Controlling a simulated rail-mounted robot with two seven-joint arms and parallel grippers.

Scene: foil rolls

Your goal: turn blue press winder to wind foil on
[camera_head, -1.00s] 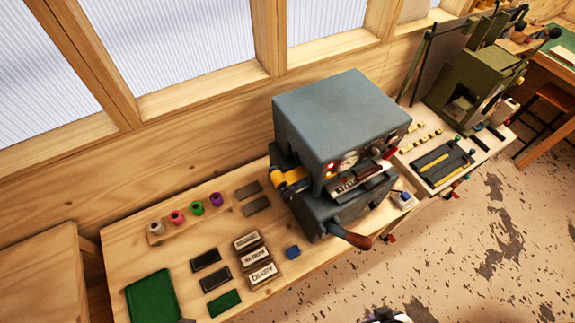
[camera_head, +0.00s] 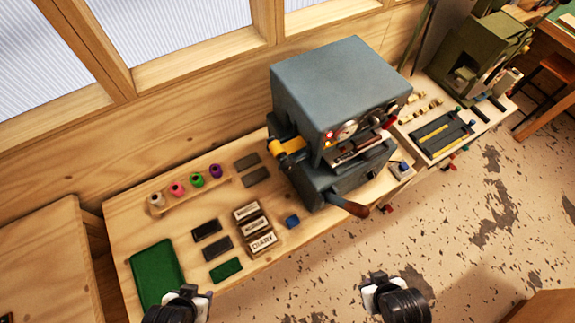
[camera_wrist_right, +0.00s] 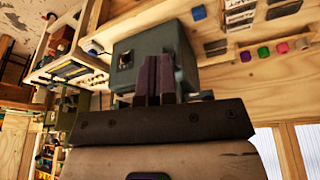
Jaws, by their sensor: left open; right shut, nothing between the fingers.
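The blue-grey press (camera_head: 335,85) stands on the wooden bench, with gauges and a front handle with a brown grip. A yellow foil roll (camera_head: 290,147) sits on its left side; I cannot make out the winder clearly. The press also shows in the right wrist view (camera_wrist_right: 125,60), beyond my fingers. My left gripper (camera_head: 188,291) is open and empty by the bench's front edge, near the green mat. My right gripper (camera_head: 379,280) is shut and empty over the floor in front of the bench, apart from the press. Its dark fingers (camera_wrist_right: 155,80) lie together.
Several coloured foil spools (camera_head: 197,180) stand in a rack at the back of the bench. A green press (camera_head: 480,60) stands further right. The floor is clear.

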